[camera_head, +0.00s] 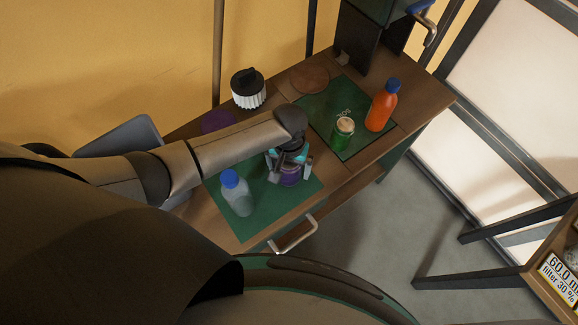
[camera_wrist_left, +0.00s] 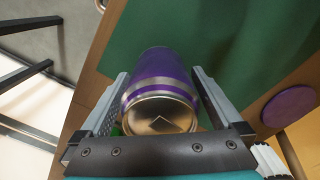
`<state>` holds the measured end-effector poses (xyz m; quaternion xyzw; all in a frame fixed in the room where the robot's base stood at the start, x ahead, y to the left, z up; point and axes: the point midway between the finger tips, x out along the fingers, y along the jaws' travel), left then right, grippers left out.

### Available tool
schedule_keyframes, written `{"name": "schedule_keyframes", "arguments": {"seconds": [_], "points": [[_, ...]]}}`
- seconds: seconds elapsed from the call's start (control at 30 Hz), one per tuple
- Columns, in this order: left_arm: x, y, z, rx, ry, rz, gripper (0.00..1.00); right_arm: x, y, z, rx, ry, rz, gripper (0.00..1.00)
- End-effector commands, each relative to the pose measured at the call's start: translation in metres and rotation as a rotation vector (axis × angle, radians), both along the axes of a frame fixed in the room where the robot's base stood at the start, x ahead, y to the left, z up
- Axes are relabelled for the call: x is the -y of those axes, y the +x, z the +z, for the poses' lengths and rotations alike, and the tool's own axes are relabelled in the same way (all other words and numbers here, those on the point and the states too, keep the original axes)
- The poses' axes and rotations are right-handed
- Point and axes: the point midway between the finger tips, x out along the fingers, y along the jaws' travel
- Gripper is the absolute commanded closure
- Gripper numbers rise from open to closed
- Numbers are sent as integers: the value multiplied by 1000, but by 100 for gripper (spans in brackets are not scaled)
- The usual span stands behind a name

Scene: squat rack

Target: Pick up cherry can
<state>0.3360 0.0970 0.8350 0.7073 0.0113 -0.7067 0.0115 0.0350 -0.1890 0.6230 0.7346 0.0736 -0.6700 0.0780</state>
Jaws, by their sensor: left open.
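A purple can (camera_head: 290,176), which appears to be the cherry can, stands on the green mat on the near part of the wooden table. In the left wrist view the can (camera_wrist_left: 160,80) shows its metal top and purple side between the two fingers. My left gripper (camera_head: 290,165) is over the can, with its fingers on either side. It is open, with a gap visible between the can and the fingers (camera_wrist_left: 157,100). Any writing on the can is not readable. My right gripper is not in view.
A clear bottle with a blue cap (camera_head: 236,192) stands left of the can on the green mat (camera_head: 262,222). A green can (camera_head: 342,132) and an orange bottle (camera_head: 382,106) stand on a second mat. A black-and-white jar (camera_head: 248,90) stands at the back. Purple and brown discs lie flat.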

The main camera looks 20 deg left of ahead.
Motion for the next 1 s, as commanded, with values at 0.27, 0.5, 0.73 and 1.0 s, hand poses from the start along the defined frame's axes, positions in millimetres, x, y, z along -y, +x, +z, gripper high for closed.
{"name": "schedule_keyframes", "arguments": {"seconds": [0.27,0.5,0.73,1.0], "points": [[0,0,1,0,0,0,19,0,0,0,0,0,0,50],[0,0,1,0,1,1,46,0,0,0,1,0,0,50],[0,0,1,0,1,1,72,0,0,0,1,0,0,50],[0,0,1,0,1,1,75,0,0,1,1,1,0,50]]}}
